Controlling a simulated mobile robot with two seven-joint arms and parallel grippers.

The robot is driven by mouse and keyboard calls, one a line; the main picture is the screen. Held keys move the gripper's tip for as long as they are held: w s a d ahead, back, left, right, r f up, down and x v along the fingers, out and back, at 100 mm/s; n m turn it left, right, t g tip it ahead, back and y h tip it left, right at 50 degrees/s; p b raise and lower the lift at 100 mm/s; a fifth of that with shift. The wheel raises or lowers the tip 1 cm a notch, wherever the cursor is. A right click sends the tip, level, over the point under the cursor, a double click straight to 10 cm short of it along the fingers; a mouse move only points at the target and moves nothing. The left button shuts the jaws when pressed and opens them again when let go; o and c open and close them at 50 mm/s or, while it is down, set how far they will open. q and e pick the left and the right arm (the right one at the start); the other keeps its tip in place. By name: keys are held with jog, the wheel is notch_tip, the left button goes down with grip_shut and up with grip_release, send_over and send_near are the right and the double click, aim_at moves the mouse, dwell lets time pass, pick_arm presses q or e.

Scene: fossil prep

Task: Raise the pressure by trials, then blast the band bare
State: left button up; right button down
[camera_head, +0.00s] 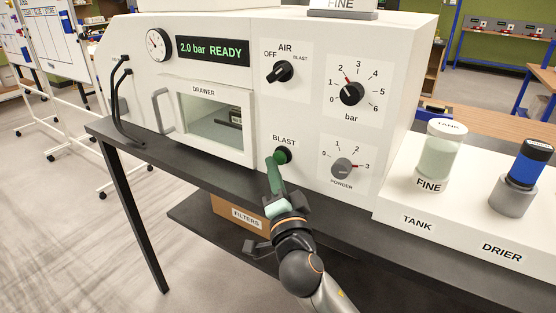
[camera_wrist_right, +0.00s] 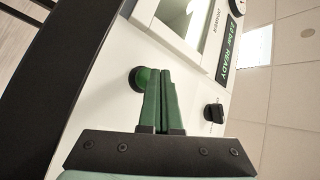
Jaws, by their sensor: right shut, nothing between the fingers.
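The white blast cabinet's display (camera_head: 212,51) reads "2.0 bar READY". The bar knob (camera_head: 352,93) has its red mark near 2. The AIR knob (camera_head: 280,71) is turned toward BLAST. My left gripper is out of view. The band is not discernible.
The drawer (camera_head: 246,152) with a window is shut; a dark item shows dimly inside. A gauge (camera_head: 158,44) sits at upper left. The FINE tank (camera_head: 439,158) and blue-topped drier (camera_head: 525,165) stand at right. A FILTERS box (camera_head: 228,209) is on the lower shelf.

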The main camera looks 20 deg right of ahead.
jog(key=shift+w+d, duration=0.4)
jog(key=shift+d, duration=0.2)
dwell(2.4)
jog(key=shift+s+a, duration=0.1)
jog(key=shift+a, duration=0.05)
dwell(1.1)
jog(key=shift+s+a+b, duration=0.45)
jog(key=shift+a+b, duration=0.05)
jog(key=shift+a, duration=0.1)
jog(key=shift+a, duration=0.1)
